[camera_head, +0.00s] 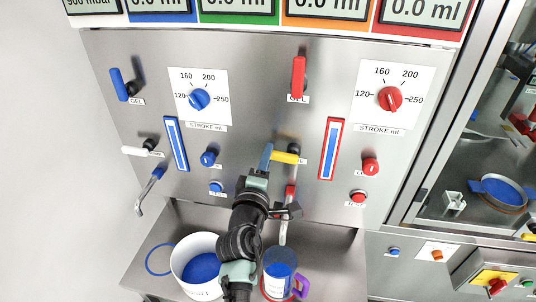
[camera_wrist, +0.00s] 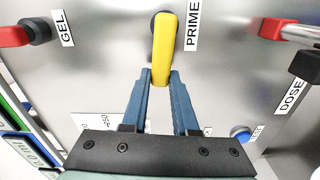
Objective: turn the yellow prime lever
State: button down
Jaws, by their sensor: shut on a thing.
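The yellow prime lever (camera_head: 286,158) lies roughly level on the steel panel in the head view, its free end toward the left. In the wrist view the yellow prime lever (camera_wrist: 163,48) stands beside the PRIME label (camera_wrist: 192,26). My gripper (camera_head: 267,152) is at the lever's left end. In the wrist view the blue fingers of my gripper (camera_wrist: 158,80) are closed on the lever's tip, one on each side. The lever's pivot is partly hidden behind it.
A red GEL lever (camera_head: 299,77) is above, and a red dose knob (camera_head: 370,167) is to the right. Below stand a white bucket (camera_head: 178,262) and a clear container with blue contents (camera_head: 279,265).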

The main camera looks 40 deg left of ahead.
jog(key=shift+f+n, duration=0.35)
jog(key=shift+n, duration=0.25)
jog(key=c, duration=0.7)
grip_release()
jog(key=shift+s+d, duration=0.1)
jog(key=p+v, duration=0.1)
jog(key=v, duration=1.1)
jog(key=shift+s+d, duration=0.1)
jog(key=shift+s, duration=0.3)
